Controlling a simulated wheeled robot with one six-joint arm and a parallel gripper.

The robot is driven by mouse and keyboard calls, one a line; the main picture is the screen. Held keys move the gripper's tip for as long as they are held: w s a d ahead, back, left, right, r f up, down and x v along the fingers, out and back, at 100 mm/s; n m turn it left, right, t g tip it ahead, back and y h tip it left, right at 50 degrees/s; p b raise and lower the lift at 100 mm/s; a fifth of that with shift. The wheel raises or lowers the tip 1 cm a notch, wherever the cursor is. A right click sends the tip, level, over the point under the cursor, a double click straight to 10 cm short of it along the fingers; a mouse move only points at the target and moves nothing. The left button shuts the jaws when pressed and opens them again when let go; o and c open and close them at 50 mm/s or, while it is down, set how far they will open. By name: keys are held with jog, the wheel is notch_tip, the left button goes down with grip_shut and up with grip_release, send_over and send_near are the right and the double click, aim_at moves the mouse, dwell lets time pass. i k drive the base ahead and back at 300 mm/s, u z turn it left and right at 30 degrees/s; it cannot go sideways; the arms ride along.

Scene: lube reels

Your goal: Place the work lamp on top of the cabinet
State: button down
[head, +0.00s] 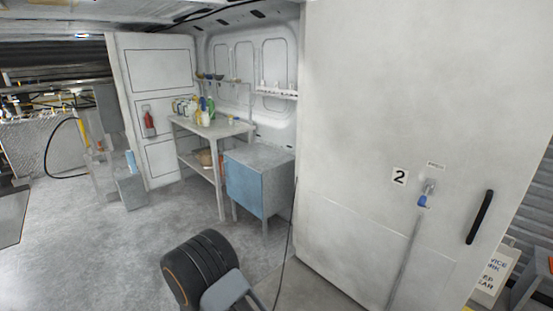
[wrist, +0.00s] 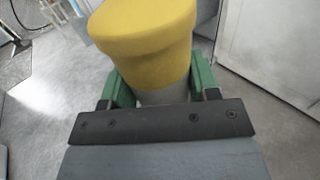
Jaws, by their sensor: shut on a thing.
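The work lamp (wrist: 145,35) fills the top middle of the wrist view, with a wide yellow head and a grey part below it. My gripper (wrist: 160,84) has its green fingers closed on either side of the lamp's lower part. The lamp hides what lies straight beyond it. The cabinet (head: 245,188), with blue front and grey top on legs, stands in the middle of the head view. Its top (head: 262,156) looks bare. I cannot make out the lamp or gripper in the head view.
A workbench (head: 212,129) with several bottles (head: 196,110) stands left of the cabinet. A large white door panel (head: 400,120) fills the right side. A dark cable (head: 287,235) runs down right of the cabinet. The grey floor (head: 110,255) is clear at left.

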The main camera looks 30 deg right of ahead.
aim_at(251, 159)
jog(key=z, duration=0.8)
jog(key=i, duration=1.35)
jog(key=z, duration=0.5)
jog(key=i, duration=1.35)
jog(key=u, duration=1.35)
jog(key=i, duration=0.95)
jog(key=u, duration=0.85)
